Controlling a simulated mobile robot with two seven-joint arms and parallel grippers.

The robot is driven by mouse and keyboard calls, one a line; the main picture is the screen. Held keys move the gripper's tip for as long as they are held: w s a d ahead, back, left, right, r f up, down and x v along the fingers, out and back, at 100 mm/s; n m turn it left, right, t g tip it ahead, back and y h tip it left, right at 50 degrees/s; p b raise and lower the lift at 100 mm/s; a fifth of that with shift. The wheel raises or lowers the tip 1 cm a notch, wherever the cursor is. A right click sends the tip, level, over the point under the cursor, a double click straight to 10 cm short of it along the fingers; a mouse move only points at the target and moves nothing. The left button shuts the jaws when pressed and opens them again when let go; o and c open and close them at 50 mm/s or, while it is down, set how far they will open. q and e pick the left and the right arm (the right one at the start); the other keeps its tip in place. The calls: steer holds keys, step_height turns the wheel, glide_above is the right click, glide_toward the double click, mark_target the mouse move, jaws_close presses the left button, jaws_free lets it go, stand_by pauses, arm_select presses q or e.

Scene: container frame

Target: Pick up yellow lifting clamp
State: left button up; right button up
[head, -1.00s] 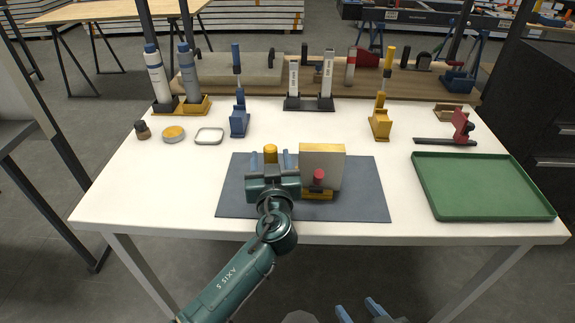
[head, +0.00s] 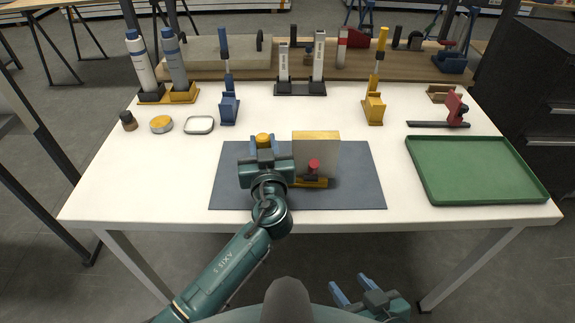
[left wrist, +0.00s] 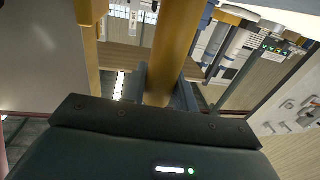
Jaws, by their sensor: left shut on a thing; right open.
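A yellow post (head: 263,138) stands over the dark mat, left of an upright grey block (head: 316,150) with a yellow top edge. My left gripper (head: 264,150) is shut on this post. In the left wrist view the yellow post (left wrist: 178,50) runs between the fingers. Its lower part is hidden, so I cannot tell what it joins to. A yellow base with a red knob (head: 314,166) sits at the block's foot. Another yellow device with an upright yellow handle (head: 374,107) stands at the back right. My right gripper (head: 354,286) is open and empty before the table's front edge.
A green tray (head: 475,198) lies at the right, with a red-and-black clamp (head: 454,112) behind it. A blue upright device (head: 229,106), bottles (head: 172,60), a dish (head: 199,125) and a tin (head: 161,124) stand at the back left. The dark mat (head: 350,195) is bare at right.

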arm_select(q)
jaws_close()
stand_by(0.7)
steer(key=shift+w+r, duration=0.1)
steer(key=shift+r, duration=0.1)
